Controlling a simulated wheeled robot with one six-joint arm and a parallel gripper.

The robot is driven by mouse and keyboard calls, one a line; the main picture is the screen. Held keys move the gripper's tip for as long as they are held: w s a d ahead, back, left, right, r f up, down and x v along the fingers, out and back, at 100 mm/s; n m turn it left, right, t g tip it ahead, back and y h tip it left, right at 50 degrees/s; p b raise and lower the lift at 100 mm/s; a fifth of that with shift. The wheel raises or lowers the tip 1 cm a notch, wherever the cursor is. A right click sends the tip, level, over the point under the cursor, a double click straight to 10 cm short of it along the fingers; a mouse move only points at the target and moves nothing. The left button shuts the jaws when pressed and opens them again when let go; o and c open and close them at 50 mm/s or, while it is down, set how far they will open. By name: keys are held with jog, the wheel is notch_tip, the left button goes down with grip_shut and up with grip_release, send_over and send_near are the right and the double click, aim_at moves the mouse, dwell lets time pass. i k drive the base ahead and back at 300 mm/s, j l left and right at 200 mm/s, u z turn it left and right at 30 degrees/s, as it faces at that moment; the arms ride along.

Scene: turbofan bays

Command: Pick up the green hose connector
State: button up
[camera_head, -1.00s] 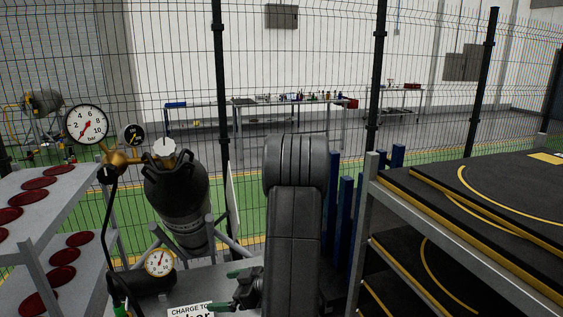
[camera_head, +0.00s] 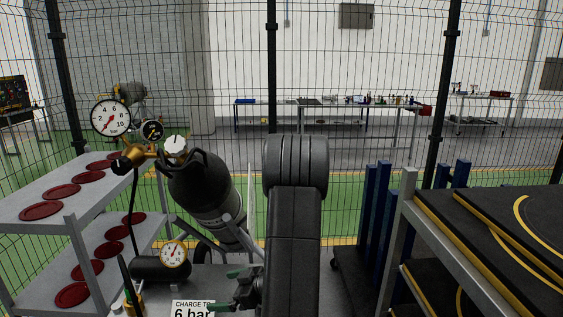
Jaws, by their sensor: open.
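My gripper (camera_head: 227,290) is at the bottom middle, left of my dark arm. Its two green-tipped fingers point left and stand apart, with nothing seen between them. A black hose (camera_head: 132,205) hangs from the brass regulator of the dark gas cylinder (camera_head: 205,190).
A white "CHARGE TO 6 bar" sign (camera_head: 193,308) lies between the green piece and my gripper. A small black tank with a gauge (camera_head: 174,254) is behind it. A shelf with red discs (camera_head: 40,205) stands left, a black-matted rack (camera_head: 470,240) right. A wire fence closes the back.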

aim_at(128, 294)
jog(key=l+u, duration=0.15)
jog(key=u, duration=0.2)
jog(key=l+u, duration=0.1)
jog(key=u, duration=0.2)
jog(key=l+u, duration=0.1)
jog(key=u, duration=0.8)
